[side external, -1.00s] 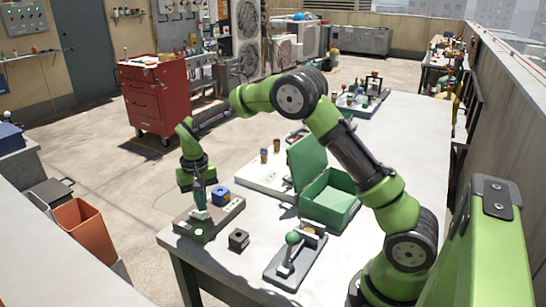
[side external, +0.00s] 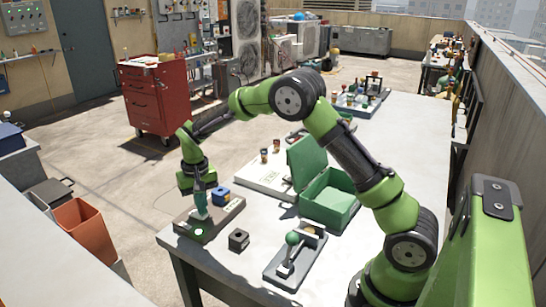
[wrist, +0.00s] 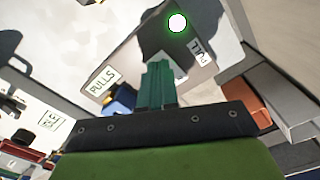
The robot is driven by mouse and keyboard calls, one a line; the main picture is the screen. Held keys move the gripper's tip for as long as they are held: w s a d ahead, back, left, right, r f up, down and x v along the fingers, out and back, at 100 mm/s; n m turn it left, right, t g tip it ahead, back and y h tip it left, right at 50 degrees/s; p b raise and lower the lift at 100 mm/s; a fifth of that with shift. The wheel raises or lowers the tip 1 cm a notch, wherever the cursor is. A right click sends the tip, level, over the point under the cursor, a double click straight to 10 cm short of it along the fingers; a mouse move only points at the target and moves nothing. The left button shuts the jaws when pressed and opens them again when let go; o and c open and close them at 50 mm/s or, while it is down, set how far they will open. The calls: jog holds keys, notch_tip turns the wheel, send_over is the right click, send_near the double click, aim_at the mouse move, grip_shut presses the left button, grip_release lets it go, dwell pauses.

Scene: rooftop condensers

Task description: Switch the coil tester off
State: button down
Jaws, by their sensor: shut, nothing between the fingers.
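The coil tester (side external: 228,213) appears to be the low brown-grey box at the table's near left corner. A round lamp or button (side external: 199,232) at its near end glows green; in the wrist view this lamp (wrist: 177,22) is white with a green ring. A blue block (side external: 221,194) is on the box's far part; it is partly hidden behind my fingers in the wrist view (wrist: 122,98). My gripper (side external: 201,212) points down over the box, between block and lamp, its teal fingers (wrist: 158,68) shut and empty. I cannot tell whether the fingertips touch anything.
A small dark block (side external: 238,240) stands just right of the box. A grey base with a green-knobbed lever (side external: 292,239) is farther right. An open green case (side external: 330,198) and a white board (side external: 262,175) lie behind. The table's left edge is close.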

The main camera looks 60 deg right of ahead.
jog(key=shift+f, duration=0.55)
jog(key=shift+r, duration=3.55)
jog(key=shift+w+f, duration=0.1)
jog(key=s+a+r+n+t+y, duration=0.1)
jog(key=s+r+t, duration=0.2)
jog(key=s, duration=1)
jog(key=s+a+r+n+t+y, duration=0.1)
jog(key=s+r+t, duration=0.3)
jog(key=s+r, duration=0.6)
jog(key=s+a, duration=0.1)
jog(key=s, duration=0.2)
jog(key=shift+s+a, duration=0.15)
jog(key=shift+s, duration=0.15)
